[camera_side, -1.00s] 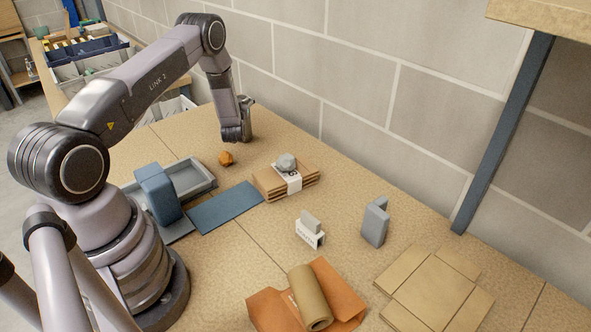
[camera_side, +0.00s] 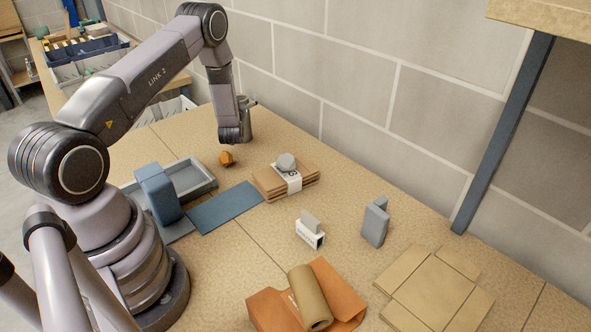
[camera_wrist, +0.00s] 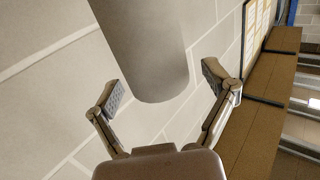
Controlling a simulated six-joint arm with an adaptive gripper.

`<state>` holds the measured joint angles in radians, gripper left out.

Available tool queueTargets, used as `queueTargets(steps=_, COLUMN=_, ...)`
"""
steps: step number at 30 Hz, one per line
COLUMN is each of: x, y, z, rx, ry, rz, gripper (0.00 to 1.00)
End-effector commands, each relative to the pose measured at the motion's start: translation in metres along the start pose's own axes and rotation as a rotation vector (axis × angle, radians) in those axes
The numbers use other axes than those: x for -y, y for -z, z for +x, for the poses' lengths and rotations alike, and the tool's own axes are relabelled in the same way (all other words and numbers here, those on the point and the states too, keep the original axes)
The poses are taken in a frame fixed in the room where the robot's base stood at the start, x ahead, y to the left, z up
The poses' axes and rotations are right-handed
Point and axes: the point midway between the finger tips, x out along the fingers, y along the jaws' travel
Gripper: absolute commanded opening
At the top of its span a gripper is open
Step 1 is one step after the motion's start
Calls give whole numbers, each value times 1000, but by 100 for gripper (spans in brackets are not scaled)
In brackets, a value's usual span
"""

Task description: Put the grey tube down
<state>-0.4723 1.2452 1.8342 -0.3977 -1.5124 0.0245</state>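The grey tube (camera_wrist: 145,50) is a plain, smooth cylinder in the wrist view. It enters from the top edge, and its rounded end lies between the two fingers of my gripper (camera_wrist: 163,86). The fingers are spread, and a gap shows on each side of the tube. In the side view my gripper (camera_side: 247,102) is low at the far end of the worktop (camera_side: 225,262), near the wall, mostly hidden behind my wrist. I cannot clearly make out the tube there or what it rests on.
An orange lump (camera_side: 226,158) lies just in front of my wrist. The block wall (camera_side: 330,75) stands close behind.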

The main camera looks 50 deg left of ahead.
Motion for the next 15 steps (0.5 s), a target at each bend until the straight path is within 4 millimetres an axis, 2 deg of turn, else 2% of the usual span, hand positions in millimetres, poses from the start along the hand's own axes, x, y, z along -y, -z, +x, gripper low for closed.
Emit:
queueTargets(steps=1, x=0, y=14, z=1, rx=-5, ry=1, rz=-2, gripper=82)
queueTargets(steps=3, x=0, y=27, z=1, rx=-4, ry=1, rz=-1, gripper=82)
queueTargets(steps=11, x=-2, y=59, z=1, rx=3, ry=-5, rz=-5, gripper=82)
queueTargets(steps=14, x=-17, y=81, z=0, rx=39, ry=-42, rz=-22, gripper=82)
queueTargets(steps=15, x=-27, y=95, z=-2, rx=64, ry=-68, rz=-32, gripper=82)
